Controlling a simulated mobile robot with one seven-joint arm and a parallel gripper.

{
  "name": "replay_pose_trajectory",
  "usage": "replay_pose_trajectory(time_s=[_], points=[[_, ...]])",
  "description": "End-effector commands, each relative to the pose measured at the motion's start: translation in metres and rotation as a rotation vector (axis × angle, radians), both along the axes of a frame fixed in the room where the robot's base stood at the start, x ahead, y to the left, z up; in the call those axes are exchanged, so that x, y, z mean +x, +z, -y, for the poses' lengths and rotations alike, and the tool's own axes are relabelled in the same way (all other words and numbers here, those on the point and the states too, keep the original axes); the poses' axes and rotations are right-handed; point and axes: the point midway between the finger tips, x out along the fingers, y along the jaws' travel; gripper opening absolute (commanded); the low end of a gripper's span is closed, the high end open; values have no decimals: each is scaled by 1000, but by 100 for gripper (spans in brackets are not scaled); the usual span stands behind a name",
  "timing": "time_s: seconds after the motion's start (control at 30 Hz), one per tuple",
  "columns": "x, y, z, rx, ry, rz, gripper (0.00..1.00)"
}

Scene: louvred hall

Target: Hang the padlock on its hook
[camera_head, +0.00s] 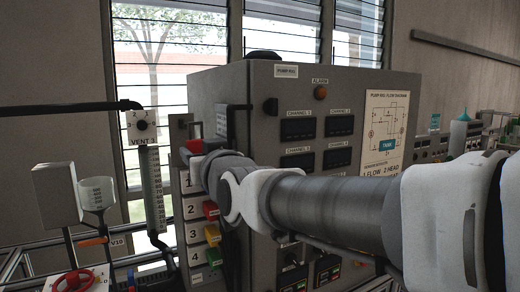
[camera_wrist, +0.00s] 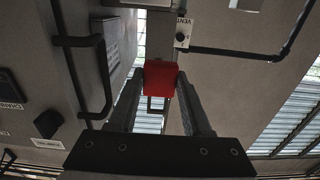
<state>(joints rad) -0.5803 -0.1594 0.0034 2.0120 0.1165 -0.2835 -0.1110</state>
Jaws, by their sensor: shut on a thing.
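A red padlock (camera_wrist: 160,74) is gripped between the two fingers of my gripper (camera_wrist: 160,86) in the wrist view. A thin dark loop shows below its body; I cannot tell whether it is the shackle. In the head view a red bit of the padlock (camera_head: 194,146) shows just past my gripper (camera_head: 197,157), at the upper part of a narrow numbered board (camera_head: 182,130). The board has labels 1 to 4 on the cabinet's left side. Red (camera_head: 210,209), yellow (camera_head: 212,233) and green (camera_head: 213,256) pieces sit beside labels 2, 3 and 4. My wrist hides the place beside label 1.
A grey pump cabinet (camera_head: 250,100) stands behind my arm, with a dark bar handle (camera_wrist: 108,75) close by in the wrist view. A dark pipe (camera_head: 70,108), a vent dial (camera_head: 142,125) and a scaled tube (camera_head: 154,190) stand left of the board.

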Motion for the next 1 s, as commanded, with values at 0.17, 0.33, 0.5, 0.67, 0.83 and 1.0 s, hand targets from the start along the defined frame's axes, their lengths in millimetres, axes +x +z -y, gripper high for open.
replay_pose_trajectory(time_s=[0.17, 0.33, 0.5, 0.67, 0.83, 1.0], points=[[22, 3, -14, -1, 0, -2, 0], [39, -1, -24, -1, -1, -1, 0], [50, 0, -30, 1, -1, 1, 0], [54, -1, -32, 1, -1, 1, 0], [57, -1, -35, 1, -1, 1, 0], [57, 0, -35, 1, -1, 1, 0]])
